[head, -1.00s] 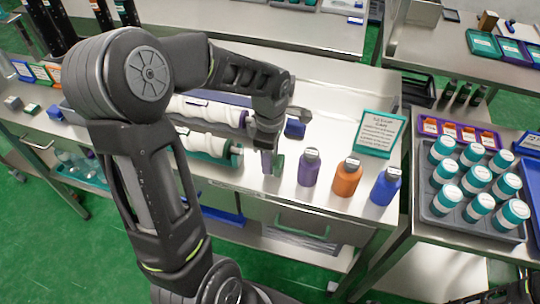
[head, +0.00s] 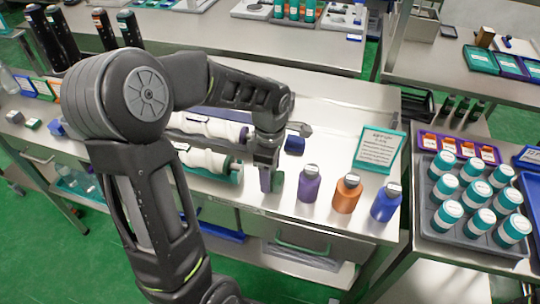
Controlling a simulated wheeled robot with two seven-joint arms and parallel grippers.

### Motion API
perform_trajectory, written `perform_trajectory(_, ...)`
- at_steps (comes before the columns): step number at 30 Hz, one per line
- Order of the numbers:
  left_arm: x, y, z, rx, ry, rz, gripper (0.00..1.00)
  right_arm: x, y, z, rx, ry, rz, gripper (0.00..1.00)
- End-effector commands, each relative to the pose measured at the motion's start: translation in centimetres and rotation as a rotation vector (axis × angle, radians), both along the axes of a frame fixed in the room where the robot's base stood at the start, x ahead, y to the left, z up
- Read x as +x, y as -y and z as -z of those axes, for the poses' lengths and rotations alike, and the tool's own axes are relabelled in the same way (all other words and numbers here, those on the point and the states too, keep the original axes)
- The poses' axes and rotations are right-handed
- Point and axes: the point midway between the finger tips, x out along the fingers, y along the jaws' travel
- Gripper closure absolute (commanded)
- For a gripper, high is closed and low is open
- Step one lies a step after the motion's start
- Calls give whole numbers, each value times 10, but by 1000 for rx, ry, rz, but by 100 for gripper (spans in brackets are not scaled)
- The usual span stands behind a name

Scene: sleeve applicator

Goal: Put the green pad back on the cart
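My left gripper (head: 268,172) points down near the front edge of the steel cart top (head: 315,110), left of the purple bottle. A small upright green piece, which looks like the green pad (head: 278,182), shows right at its fingertips. I cannot tell whether it is between the fingers or just behind them, nor whether it touches the cart top. The fingers are small and partly hidden by the wrist. My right gripper is not in view.
Purple (head: 309,187), orange (head: 346,194) and blue (head: 385,203) bottles stand right of the gripper. A dark blue block (head: 295,145) and a green-framed sign (head: 379,149) lie behind. White rolls (head: 205,159) lie to the left. A grey tray (head: 455,237) holds several teal-capped bottles.

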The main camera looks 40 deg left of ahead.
Motion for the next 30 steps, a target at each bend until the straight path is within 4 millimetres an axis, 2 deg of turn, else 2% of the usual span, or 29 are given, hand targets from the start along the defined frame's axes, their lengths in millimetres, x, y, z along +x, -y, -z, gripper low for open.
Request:
perform_trajectory(5,1,0,-26,0,5,1,35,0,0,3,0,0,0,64)
perform_trajectory(12,1,0,-77,0,6,0,35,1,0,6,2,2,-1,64)
perform_trajectory(18,1,0,-107,0,3,1,35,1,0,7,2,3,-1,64)
perform_trajectory(22,0,0,-114,-1,1,1,35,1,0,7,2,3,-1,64)
perform_trajectory(30,0,0,-115,-1,0,1,35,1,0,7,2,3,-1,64)
